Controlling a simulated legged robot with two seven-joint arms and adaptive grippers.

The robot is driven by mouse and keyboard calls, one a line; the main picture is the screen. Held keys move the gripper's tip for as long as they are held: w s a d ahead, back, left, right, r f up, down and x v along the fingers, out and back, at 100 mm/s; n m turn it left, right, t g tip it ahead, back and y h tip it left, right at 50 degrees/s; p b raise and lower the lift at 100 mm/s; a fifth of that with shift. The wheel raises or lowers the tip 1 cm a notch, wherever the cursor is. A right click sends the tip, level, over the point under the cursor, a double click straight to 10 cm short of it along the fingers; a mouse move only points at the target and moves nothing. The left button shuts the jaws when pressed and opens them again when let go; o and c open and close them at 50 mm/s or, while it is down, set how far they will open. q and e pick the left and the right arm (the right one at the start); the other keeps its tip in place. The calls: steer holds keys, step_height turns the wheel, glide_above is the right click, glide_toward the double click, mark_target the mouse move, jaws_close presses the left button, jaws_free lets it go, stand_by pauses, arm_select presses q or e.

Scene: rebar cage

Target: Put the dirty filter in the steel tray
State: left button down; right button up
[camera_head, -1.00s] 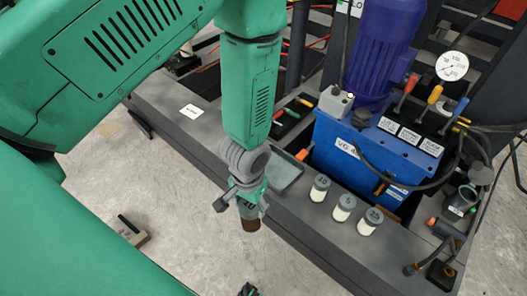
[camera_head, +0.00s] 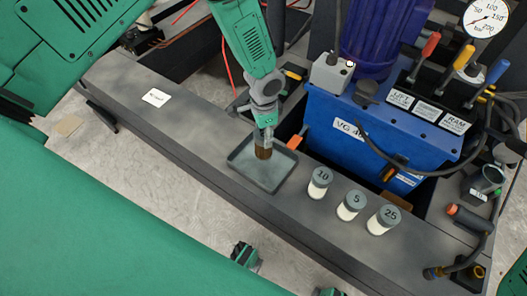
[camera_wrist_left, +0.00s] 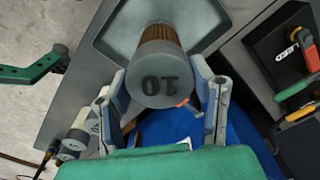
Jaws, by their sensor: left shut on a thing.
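The dirty filter (camera_head: 264,153) has a brown pleated body and a grey cap marked 10 in the left wrist view (camera_wrist_left: 158,82). My left gripper (camera_head: 264,137) is shut on its cap, with one finger on each side, and holds it cap up. The filter is over the steel tray (camera_head: 270,180), a shallow dark grey square tray on the ledge. It also shows behind the filter in the left wrist view (camera_wrist_left: 112,35). I cannot tell whether the filter's lower end touches the tray floor.
Clean white filters marked 10 (camera_head: 320,184), 5 (camera_head: 351,205) and 25 (camera_head: 384,220) stand in a row right of the tray. The blue power unit (camera_head: 375,140) with levers rises behind them. A white label (camera_head: 156,97) lies on the clear left ledge.

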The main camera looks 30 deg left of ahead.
arm_select(q)
step_height(320, 180, down, 3)
steer(key=shift+r+b, duration=0.1)
steer(key=shift+b, duration=0.25)
steer(key=f, duration=0.1)
steer(key=f+b, duration=0.1)
steer(key=f, duration=0.1)
steer(key=shift+a+f, duration=0.25)
steer(key=shift+f, duration=0.1)
steer(key=shift+d+r, duration=0.15)
steer(key=c, duration=0.7)
jaws_free()
